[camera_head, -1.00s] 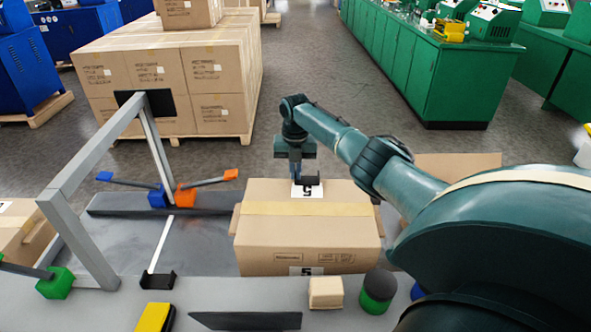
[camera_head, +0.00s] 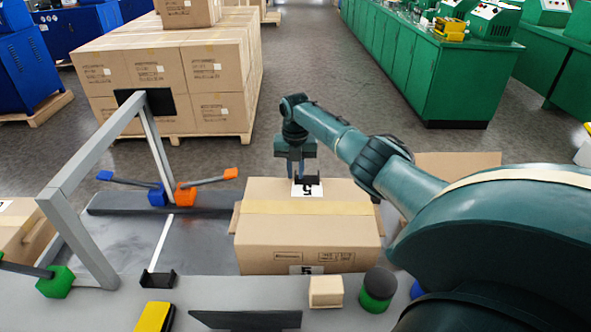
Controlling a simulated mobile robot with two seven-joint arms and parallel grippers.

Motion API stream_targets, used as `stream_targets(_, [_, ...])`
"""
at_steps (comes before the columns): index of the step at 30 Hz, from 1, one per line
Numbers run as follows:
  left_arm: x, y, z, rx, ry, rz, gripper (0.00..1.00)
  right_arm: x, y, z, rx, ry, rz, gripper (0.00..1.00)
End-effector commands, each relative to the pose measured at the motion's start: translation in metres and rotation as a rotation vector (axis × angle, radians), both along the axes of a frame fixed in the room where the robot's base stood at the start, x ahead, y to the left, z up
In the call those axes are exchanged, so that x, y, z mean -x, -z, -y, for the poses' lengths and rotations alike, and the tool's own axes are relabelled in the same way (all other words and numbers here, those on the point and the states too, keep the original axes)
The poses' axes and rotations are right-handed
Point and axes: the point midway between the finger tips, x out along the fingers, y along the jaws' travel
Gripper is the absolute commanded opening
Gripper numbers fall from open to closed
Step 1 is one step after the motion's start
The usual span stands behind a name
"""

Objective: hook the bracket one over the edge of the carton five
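Carton five (camera_head: 308,225), a brown box with a tape band and a "5" label on its top and front, stands closed at the front middle. A small black bracket (camera_head: 312,187) shows at its far top edge, beside the top label; I cannot tell if it is hooked over the edge. My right gripper (camera_head: 297,174) points down right at this bracket; its fingers are too small to tell whether they grip it. Another black bracket-like piece (camera_head: 157,279) lies at the left by a thin white strip. My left gripper is not in view.
A beige block (camera_head: 325,291), a green-black cylinder (camera_head: 378,288) and a yellow-black item (camera_head: 154,317) are along the front. Another open carton (camera_head: 455,165) is behind my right arm.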

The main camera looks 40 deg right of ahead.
Motion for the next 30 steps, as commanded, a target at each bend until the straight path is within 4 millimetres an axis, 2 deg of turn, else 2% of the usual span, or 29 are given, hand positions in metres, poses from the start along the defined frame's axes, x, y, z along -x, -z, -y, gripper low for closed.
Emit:
stream_targets(1, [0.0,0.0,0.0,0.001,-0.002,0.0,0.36,0.0,0.0,0.0,0.0,0.0,0.0,0.21])
stream_targets(4, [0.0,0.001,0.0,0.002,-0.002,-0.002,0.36,0.0,0.0,0.0,0.0,0.0,0.0,0.29])
stream_targets(14, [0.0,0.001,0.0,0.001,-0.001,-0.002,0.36,0.0,-0.006,0.0,0.0,0.0,0.001,0.29])
stream_targets(17, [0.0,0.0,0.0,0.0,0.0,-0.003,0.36,-0.001,-0.02,0.001,0.001,0.001,0.004,0.29])
stream_targets(30, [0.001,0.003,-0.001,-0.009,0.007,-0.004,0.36,-0.001,-0.111,0.0,0.001,0.0,0.004,0.29])
